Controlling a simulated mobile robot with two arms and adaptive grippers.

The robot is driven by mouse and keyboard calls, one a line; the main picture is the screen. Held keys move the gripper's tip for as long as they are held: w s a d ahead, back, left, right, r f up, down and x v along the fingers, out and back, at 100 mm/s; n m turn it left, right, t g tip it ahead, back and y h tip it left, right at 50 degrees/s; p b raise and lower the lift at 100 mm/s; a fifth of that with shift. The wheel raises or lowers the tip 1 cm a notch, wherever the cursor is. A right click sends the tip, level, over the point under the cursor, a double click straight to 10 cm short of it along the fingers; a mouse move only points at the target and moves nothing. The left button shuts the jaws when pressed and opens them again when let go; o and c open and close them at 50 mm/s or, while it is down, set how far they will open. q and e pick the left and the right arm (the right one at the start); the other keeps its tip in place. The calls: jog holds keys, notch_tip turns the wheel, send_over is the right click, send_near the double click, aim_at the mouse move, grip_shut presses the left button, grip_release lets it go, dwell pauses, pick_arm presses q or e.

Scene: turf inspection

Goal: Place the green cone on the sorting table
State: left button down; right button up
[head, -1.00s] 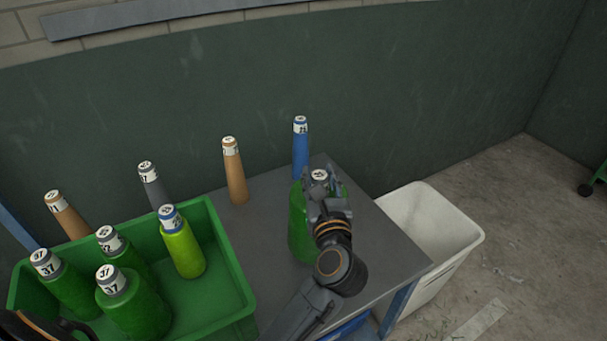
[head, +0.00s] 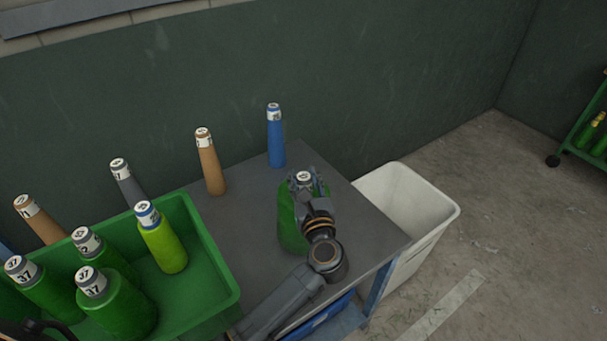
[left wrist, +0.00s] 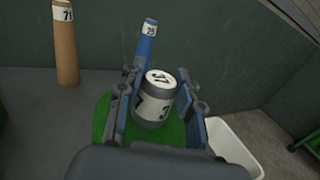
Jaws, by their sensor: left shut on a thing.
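A green cone (head: 291,225) with a grey-and-white top marked 37 is at the right part of the grey sorting table (head: 256,196). My left gripper (head: 308,182) is shut around its top. In the left wrist view the fingers (left wrist: 158,100) press both sides of the cone's labelled top (left wrist: 155,105), and its green base spreads below. The cone looks upright. I cannot tell whether its base touches the table or is just above it. My right gripper is not in view.
A green crate (head: 215,262) at the left holds several green cones and a yellow-green one (head: 163,245). Two orange cones, a grey cone (head: 126,182) and a blue cone (head: 276,140) stand along the wall. A white bin (head: 432,222) is right of the table.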

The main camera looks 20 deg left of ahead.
pick_arm(q)
jog(key=shift+r, duration=0.25)
jog(key=c, duration=1.3)
grip_release()
jog(key=shift+f, duration=0.35)
jog(key=o, duration=0.4)
jog(key=shift+s+r, duration=0.1)
jog(key=b+v, duration=0.2)
jog(key=v, duration=1)
jog(key=shift+b, duration=0.35)
jog(key=shift+d+r, duration=0.1)
